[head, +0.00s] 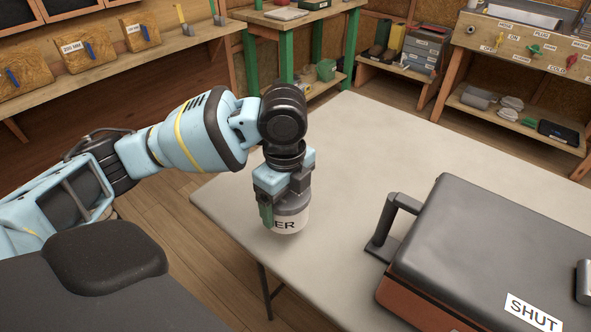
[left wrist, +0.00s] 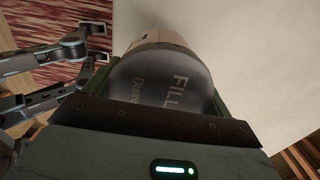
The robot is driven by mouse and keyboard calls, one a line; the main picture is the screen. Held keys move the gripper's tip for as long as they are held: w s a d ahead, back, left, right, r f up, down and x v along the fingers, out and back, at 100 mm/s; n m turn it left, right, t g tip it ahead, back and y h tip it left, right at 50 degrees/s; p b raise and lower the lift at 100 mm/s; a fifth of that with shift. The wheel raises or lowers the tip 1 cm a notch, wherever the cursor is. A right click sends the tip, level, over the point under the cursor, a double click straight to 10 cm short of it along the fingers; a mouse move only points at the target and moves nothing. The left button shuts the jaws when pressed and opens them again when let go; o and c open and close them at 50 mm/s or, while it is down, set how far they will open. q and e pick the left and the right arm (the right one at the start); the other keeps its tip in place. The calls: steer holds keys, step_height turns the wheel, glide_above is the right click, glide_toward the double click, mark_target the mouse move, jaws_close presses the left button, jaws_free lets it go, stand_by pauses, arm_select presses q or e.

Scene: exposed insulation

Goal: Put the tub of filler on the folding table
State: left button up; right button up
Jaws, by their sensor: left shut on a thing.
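The tub of filler (head: 289,222) is white with dark lettering and a grey lid. My left gripper (head: 283,205) is shut on it from above. The tub is upright near the left edge of the folding table (head: 340,140), a pale grey top on thin dark legs. I cannot tell whether the tub's base touches the table or is just above it. In the left wrist view the tub's lid (left wrist: 165,85), with part of the word "FILL", sits between the fingers. My right gripper does not show.
A dark-topped case (head: 500,230) with a handle and a "SHUT" label takes up the table's right front. The table's middle and back are clear. A shelf (head: 110,60) with wooden bins runs along the left wall. A labelled workbench (head: 530,50) stands at the back right.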

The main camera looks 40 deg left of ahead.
arm_select(q)
steer(key=w+a, duration=0.2)
steer(key=w, duration=0.1)
steer(key=w+a+b, duration=0.1)
steer(key=w+a, duration=0.2)
steer(key=w+a+f, duration=0.1)
steer(key=w+a, duration=0.2)
steer(key=shift+w+a+f, duration=0.1)
steer(key=shift+w+a, duration=0.15)
steer(key=shift+w+a, duration=0.2)
steer(key=shift+w, duration=0.05)
step_height(320, 180, down, 4)
steer(key=shift+a+r+b, duration=0.1)
steer(key=shift+r+b, duration=0.1)
steer(key=shift+b, duration=0.4)
steer(key=o, duration=1.1)
steer(key=shift+f, duration=0.1)
steer(key=shift+o, duration=0.2)
